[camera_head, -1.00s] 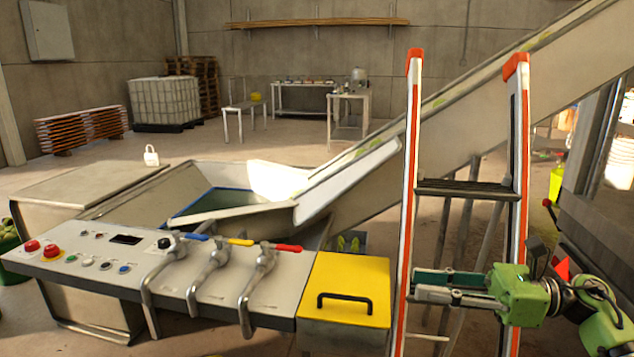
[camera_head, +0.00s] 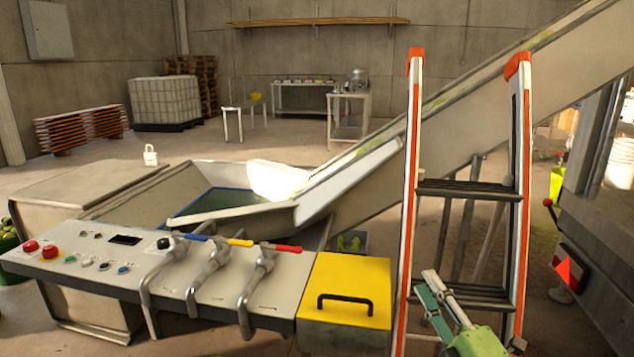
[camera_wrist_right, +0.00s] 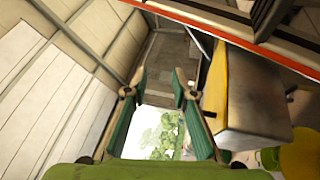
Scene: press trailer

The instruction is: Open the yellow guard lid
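The yellow guard lid (camera_head: 365,277) lies flat and closed on a grey box at the right end of the control panel. It has a black bar handle (camera_head: 345,299) near its front edge. My right gripper (camera_head: 427,282) is to the right of the lid, by the ladder, with its fingers pointing up; it is apart from the handle. In the right wrist view my right gripper (camera_wrist_right: 157,78) shows two separated fingers with nothing between them. The lid's yellow edge (camera_wrist_right: 215,82) shows right of the fingers there. My left gripper is not in view.
A ladder with orange-edged rails (camera_head: 408,210) stands right of the lid, close to my right gripper. The control panel (camera_head: 110,262) with several levers lies left of the lid. A hopper (camera_head: 240,212) and a sloping conveyor (camera_head: 455,125) are behind.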

